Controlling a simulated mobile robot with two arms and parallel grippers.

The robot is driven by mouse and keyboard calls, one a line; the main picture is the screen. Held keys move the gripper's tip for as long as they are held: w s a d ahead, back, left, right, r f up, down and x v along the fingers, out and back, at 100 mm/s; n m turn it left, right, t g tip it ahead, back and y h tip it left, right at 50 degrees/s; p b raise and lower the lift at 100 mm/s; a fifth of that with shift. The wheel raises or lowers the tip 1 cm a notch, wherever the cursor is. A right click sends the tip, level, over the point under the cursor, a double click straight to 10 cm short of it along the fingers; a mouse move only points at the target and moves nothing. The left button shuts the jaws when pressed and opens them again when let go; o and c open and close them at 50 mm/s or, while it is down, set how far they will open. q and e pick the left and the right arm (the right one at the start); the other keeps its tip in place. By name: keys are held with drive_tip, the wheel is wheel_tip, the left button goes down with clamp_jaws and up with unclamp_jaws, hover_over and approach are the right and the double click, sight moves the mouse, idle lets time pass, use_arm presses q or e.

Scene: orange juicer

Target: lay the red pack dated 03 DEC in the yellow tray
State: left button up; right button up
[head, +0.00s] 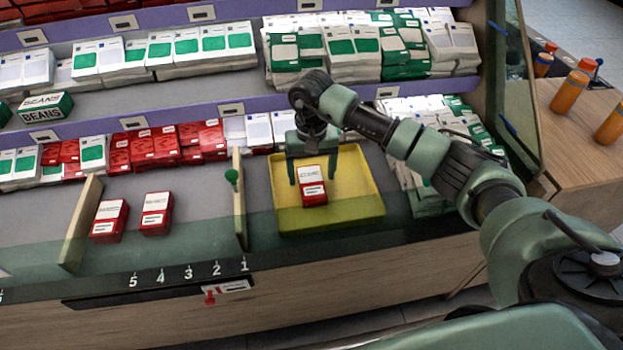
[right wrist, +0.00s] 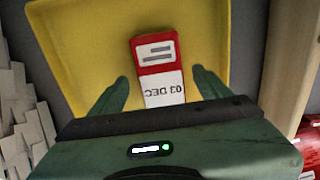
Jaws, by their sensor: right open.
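The red pack dated 03 DEC (head: 313,192) lies in the yellow tray (head: 350,216), near its middle. It also shows in the right wrist view (right wrist: 158,68), with its white date label toward my gripper. My right gripper (head: 313,182) is open over the tray, with its fingers on either side of the pack. In the right wrist view both green fingertips stand apart from the pack, with gaps visible. My left gripper is in neither view.
Two red packs (head: 110,221) (head: 156,214) stand between wooden dividers to the left. Shelves of green, white and red packs rise behind. Orange bottles (head: 569,91) stand on a wooden counter at right.

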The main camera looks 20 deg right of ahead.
sight(312, 181)
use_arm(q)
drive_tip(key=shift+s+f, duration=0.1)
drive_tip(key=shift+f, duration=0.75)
use_arm(e)
wheel_tip(312, 181, up, 9)
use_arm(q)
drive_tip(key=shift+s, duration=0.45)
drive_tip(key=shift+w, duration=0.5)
